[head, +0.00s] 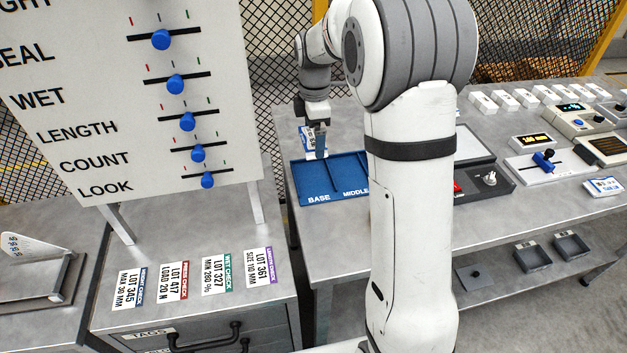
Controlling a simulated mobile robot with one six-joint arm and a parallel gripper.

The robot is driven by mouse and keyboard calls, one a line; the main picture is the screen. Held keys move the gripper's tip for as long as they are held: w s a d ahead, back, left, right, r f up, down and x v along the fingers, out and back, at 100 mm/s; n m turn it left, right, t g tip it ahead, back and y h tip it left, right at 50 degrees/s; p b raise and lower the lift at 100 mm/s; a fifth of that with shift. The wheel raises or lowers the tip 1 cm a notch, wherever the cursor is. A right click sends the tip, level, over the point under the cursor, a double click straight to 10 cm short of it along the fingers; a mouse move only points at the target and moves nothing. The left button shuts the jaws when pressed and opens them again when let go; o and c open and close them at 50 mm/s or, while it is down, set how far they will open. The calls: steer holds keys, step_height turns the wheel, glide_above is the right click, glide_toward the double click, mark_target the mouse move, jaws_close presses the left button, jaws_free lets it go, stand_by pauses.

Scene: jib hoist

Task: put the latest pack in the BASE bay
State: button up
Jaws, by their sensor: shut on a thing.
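My gripper (317,148) is shut on a small white and blue pack (306,138) and points down at the back left of the blue tray. The pack appears upright and is partly hidden by the fingers. The blue tray (312,192) has bays lettered BASE and MIDDLE along its front edge. The pack is over or in the back of the BASE bay; I cannot tell whether it touches the tray floor. My arm hides the tray's right part. Another white and blue pack (602,187) lies at the right of the bench.
A white board (130,100) with blue sliders stands at left, above several lot cards (195,278) on a drawer cabinet. The grey bench (420,235) holds a slider device (543,162), meters (532,141) and several white blocks (515,97) at right. Small dark trays (531,256) sit on the lower shelf.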

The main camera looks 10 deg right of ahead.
mark_target(314, 177)
steer(key=shift+w+f+b, duration=0.2)
steer(key=shift+f, duration=0.35)
steer(key=shift+w+f+b, duration=0.15)
steer(key=shift+f, duration=0.35)
step_height(314, 177, down, 9)
steer(key=shift+s+f+p, duration=0.1)
steer(key=shift+f+p, duration=0.1)
steer(key=shift+p, duration=0.4)
steer(key=shift+f, duration=0.25)
steer(key=o, duration=0.6)
steer(key=shift+r, duration=0.1)
steer(key=shift+r, duration=0.1)
